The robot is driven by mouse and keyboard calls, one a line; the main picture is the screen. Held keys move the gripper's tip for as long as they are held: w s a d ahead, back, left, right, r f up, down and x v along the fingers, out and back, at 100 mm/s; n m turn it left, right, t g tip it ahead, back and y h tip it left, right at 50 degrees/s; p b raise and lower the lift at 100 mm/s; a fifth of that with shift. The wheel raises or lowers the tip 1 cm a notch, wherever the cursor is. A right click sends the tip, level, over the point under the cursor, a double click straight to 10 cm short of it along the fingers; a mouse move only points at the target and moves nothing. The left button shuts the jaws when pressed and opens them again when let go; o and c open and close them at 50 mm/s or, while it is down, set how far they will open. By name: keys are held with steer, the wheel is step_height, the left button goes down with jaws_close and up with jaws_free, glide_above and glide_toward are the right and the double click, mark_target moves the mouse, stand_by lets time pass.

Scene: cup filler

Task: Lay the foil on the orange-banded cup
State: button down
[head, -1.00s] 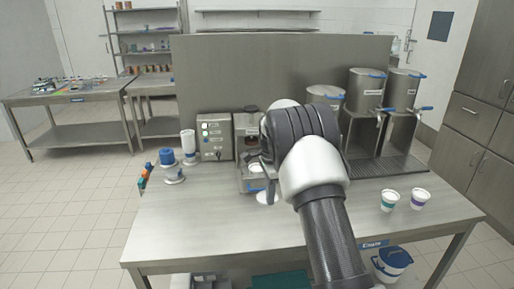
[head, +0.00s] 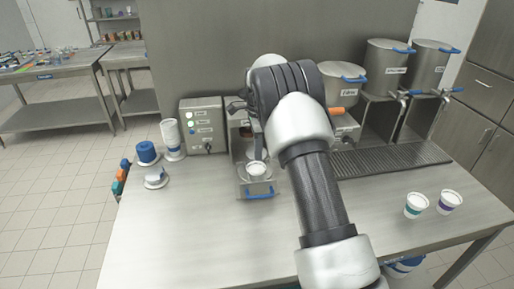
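A white cup (head: 257,171) stands in the blue-handled tray (head: 258,193) of the metal machine (head: 240,135) at the middle of the table. No orange band can be made out on it. Two more white cups stand at the right, one with a teal band (head: 416,205) and one with a purple band (head: 449,202). I cannot make out the foil for sure. My arm reaches over the table just right of the machine, and it hides my gripper, so I cannot see its fingers or anything in them.
A control box (head: 204,127) stands left of the machine. Blue and white containers (head: 149,153) stand at the table's left. Urns with taps (head: 386,68) and a drip grate (head: 390,158) are at the back right. The table's front left is clear.

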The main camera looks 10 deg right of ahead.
steer(key=shift+f+b, duration=1.9)
steer(key=shift+f, duration=1.4)
steer(key=shift+a+f, duration=0.1)
steer(key=c, duration=2.5)
jaws_free()
steer(key=o, duration=0.5)
step_height(320, 180, up, 18)
steer(key=shift+f+p, duration=0.25)
steer(key=shift+p, duration=0.35)
